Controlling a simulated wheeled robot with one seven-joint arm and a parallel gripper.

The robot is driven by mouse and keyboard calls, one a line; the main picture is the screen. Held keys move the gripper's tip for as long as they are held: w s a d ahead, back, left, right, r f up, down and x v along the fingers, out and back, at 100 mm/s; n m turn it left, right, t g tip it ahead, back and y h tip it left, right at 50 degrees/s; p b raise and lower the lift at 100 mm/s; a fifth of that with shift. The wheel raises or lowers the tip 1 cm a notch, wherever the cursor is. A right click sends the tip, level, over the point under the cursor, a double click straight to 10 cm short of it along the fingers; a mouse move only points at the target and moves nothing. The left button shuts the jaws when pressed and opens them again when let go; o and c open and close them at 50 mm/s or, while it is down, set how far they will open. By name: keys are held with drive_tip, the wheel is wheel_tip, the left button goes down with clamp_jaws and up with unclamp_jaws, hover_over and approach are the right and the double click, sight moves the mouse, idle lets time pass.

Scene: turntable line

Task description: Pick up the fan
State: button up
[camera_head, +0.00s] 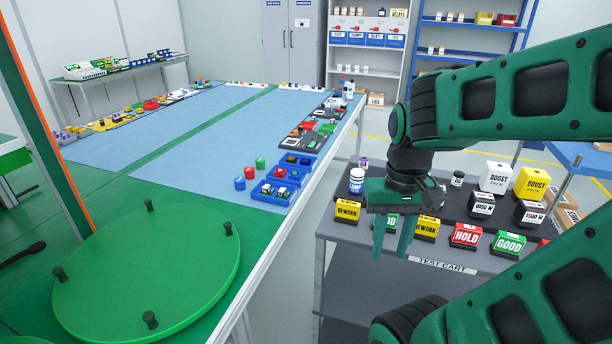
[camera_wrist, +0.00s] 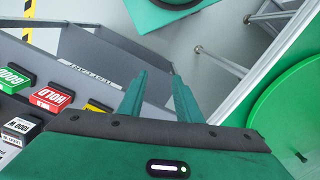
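I cannot make out a fan for certain in either view; small parts on the far blue mats are too small to tell. My gripper (camera_head: 391,250) is open and empty, pointing down at the left front edge of the test cart (camera_head: 345,262). It hides part of a green GOOD block (camera_head: 393,222) in the head view. In the wrist view my gripper (camera_wrist: 159,78) shows two green fingers apart with nothing between them. The red HOLD block (camera_wrist: 52,98) lies to their left there.
The cart carries yellow REWORK blocks (camera_head: 348,212), a green GOOD block (camera_head: 508,244) and BOOST packs (camera_head: 531,183). A green turntable (camera_head: 150,270) is at left. The long table's blue mat (camera_head: 190,130) holds a blue bin (camera_head: 272,193) and small parts.

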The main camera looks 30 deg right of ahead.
drive_tip(key=shift+o, duration=0.4)
drive_tip(key=shift+w, duration=0.1)
drive_tip(key=shift+o, duration=0.8)
drive_tip(key=shift+s+r, duration=0.2)
drive_tip(key=shift+s, duration=0.1)
drive_tip(key=w+d+r+h, duration=0.1)
drive_tip(key=w+d+r, duration=0.15)
drive_tip(key=w, duration=0.45)
drive_tip(key=w+d+r+h, duration=0.1)
drive_tip(key=w+d+r, duration=0.1)
drive_tip(key=w+d, duration=0.35)
drive_tip(key=m+t+h, duration=0.2)
drive_tip(key=m+t, duration=0.1)
drive_tip(key=m, duration=0.1)
hover_over(294, 175)
drive_tip(key=s+a, duration=0.3)
drive_tip(key=a, duration=0.1)
wheel_tip(294, 175, down, 11)
drive_tip(key=x, duration=1.1)
drive_tip(key=shift+r, duration=0.1)
drive_tip(key=c, duration=0.8)
